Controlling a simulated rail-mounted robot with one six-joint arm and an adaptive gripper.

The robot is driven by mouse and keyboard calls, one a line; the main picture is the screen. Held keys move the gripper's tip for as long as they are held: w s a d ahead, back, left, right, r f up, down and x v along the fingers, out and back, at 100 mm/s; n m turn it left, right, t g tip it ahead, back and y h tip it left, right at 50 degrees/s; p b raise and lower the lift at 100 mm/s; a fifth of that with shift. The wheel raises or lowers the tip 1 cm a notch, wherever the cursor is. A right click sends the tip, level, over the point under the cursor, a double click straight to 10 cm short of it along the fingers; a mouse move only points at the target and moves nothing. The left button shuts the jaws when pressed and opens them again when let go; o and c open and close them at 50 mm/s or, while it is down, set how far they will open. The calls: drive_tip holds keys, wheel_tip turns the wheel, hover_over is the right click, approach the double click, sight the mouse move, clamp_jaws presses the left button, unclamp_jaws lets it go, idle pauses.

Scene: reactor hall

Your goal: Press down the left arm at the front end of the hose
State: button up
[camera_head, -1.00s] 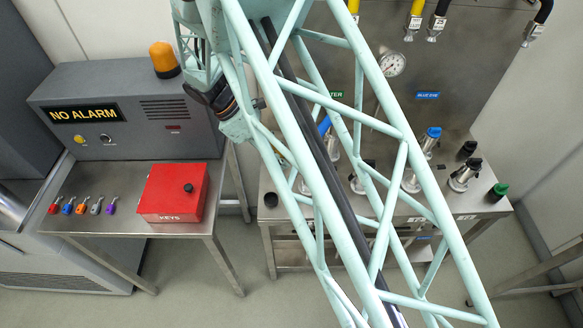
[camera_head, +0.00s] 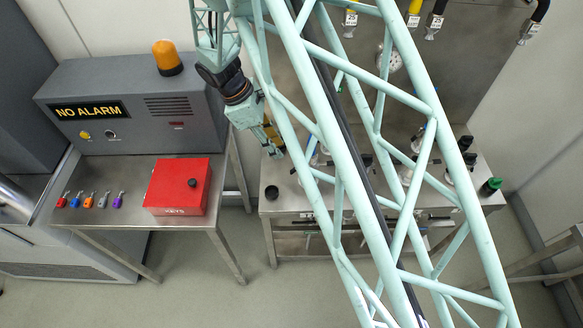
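Several hoses hang at the top right, with metal couplings at their ends: one with a yellow section (camera_head: 413,17), and black ones (camera_head: 433,25) (camera_head: 528,33). Another coupling (camera_head: 350,18) hangs further left. I cannot tell which hose is meant, and left arms on the couplings are too small to make out. My gripper (camera_head: 272,143) points down and right above the left end of the steel bench, partly behind my arm's lattice. Its fingertips are unclear, so I cannot tell its opening or whether it touches anything.
The steel bench (camera_head: 300,205) carries several metal fittings, mostly hidden by my lattice, a green-capped one (camera_head: 490,186) and a black cup (camera_head: 272,191). A pressure gauge is partly hidden. On the left table are a red key box (camera_head: 178,188) and several coloured keys (camera_head: 90,200).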

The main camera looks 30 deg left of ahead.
sight(292, 171)
drive_tip(key=shift+p+x, duration=0.85)
drive_tip(key=shift+x, duration=5.95)
drive_tip(key=shift+c, duration=0.2)
drive_tip(key=c, duration=0.8)
